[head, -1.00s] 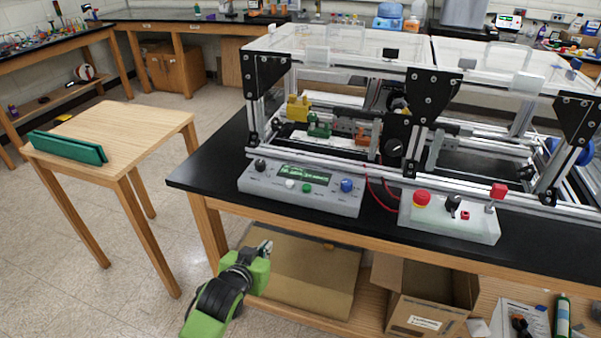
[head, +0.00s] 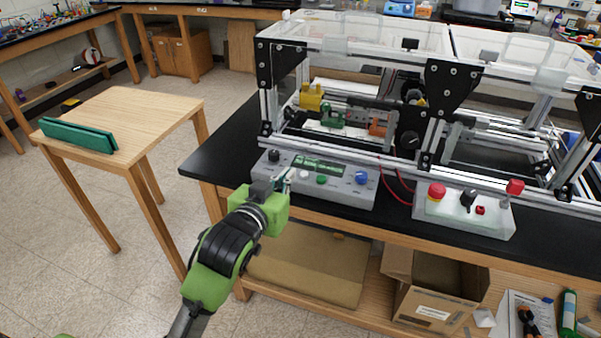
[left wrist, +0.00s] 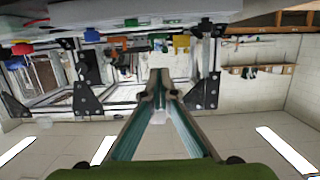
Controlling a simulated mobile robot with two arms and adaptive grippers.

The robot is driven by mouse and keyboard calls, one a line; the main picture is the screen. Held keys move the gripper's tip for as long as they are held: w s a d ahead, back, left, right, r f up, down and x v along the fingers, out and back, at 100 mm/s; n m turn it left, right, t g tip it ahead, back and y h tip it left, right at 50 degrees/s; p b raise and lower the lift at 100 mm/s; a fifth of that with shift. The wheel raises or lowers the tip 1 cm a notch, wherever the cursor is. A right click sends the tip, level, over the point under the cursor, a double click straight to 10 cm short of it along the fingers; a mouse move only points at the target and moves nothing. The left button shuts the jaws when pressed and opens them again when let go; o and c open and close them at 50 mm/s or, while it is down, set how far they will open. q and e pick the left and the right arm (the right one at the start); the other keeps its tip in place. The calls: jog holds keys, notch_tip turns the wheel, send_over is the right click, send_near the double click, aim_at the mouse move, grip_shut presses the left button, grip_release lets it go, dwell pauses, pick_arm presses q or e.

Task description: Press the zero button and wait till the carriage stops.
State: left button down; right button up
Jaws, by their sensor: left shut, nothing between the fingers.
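The grey control box (head: 316,180) sits at the front left of the black bench top. It bears a small display (head: 318,164), a black knob (head: 273,156), a white button (head: 303,174), a green button (head: 321,180) and a blue knob (head: 361,178). The labels are too small to read. My left gripper (head: 287,182) is shut and empty at the box's front edge, close to the white button; I cannot tell whether it touches. Its closed fingertips (left wrist: 158,78) show in the left wrist view. Inside the frame are yellow (head: 311,97), green (head: 332,117) and orange (head: 377,127) parts. My right gripper is out of view.
The aluminium extrusion frame (head: 345,156) stands behind the control box. A second box with a red emergency button (head: 437,191) stands to the right. Red wires run between them. A wooden side table (head: 140,115) stands at left. Cardboard boxes (head: 435,285) lie below the bench.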

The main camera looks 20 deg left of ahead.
pick_arm(q)
jog(key=p, duration=0.1)
send_over(300, 183)
notch_tip(300, 183, down, 2)
jog(key=shift+f, duration=0.1)
notch_tip(300, 183, down, 3)
jog(key=shift+f+p, duration=0.15)
jog(key=shift+p, duration=0.2)
jog(key=shift+f, duration=0.4)
